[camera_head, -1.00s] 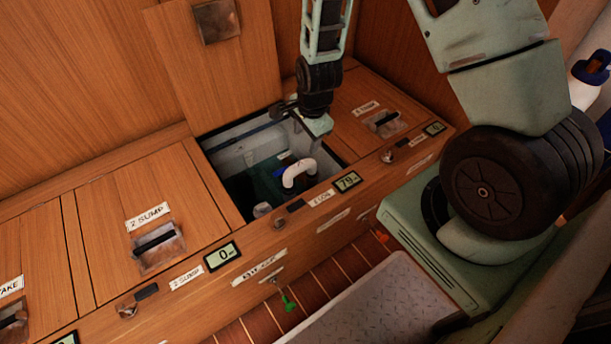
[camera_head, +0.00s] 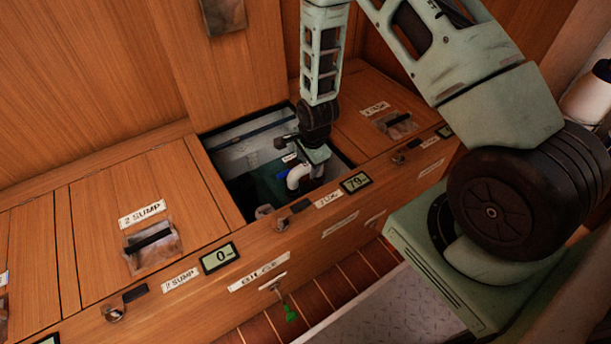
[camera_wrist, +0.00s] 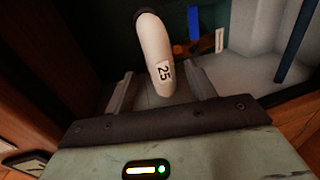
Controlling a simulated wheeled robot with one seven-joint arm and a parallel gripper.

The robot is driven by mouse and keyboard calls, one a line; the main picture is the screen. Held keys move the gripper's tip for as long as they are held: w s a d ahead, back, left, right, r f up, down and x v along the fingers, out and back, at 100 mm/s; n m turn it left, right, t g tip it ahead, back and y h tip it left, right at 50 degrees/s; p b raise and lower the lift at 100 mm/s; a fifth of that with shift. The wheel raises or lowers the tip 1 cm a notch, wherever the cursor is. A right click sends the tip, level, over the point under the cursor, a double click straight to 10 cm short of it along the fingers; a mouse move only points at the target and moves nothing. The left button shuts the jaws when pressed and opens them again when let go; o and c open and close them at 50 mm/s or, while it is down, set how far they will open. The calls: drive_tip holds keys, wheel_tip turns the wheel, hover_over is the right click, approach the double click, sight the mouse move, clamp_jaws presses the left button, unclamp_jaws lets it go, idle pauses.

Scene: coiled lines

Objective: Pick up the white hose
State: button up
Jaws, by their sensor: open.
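The white hose (camera_head: 297,176) curves up inside the open compartment in the wooden bench. In the wrist view the white hose (camera_wrist: 152,50) carries a label reading 25, and its lower end lies between my two fingers. My gripper (camera_wrist: 160,88) is open, with one finger on each side of the hose. I cannot tell whether either finger touches it. In the head view my gripper (camera_head: 314,160) reaches down into the opening, just above and right of the hose, and its fingers are mostly hidden.
The compartment's raised wooden lid (camera_head: 215,70) stands behind the opening. Closed lids flank it, one labelled 2 SUMP (camera_head: 142,214). The bench's front edge holds small displays, one reading 79 (camera_head: 356,182). A blue piece (camera_wrist: 194,22) shows behind the hose.

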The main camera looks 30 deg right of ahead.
sight(307, 164)
drive_tip(key=f, duration=0.1)
drive_tip(key=w+f+b, duration=0.1)
drive_tip(key=f, duration=0.1)
drive_tip(key=shift+f, duration=0.3)
drive_tip(key=shift+r, duration=0.1)
drive_tip(key=c, duration=1.1)
drive_tip(key=shift+c, duration=0.2)
drive_tip(key=shift+d, duration=0.1)
wheel_tip(307, 164, up, 10)
drive_tip(key=p, duration=0.4)
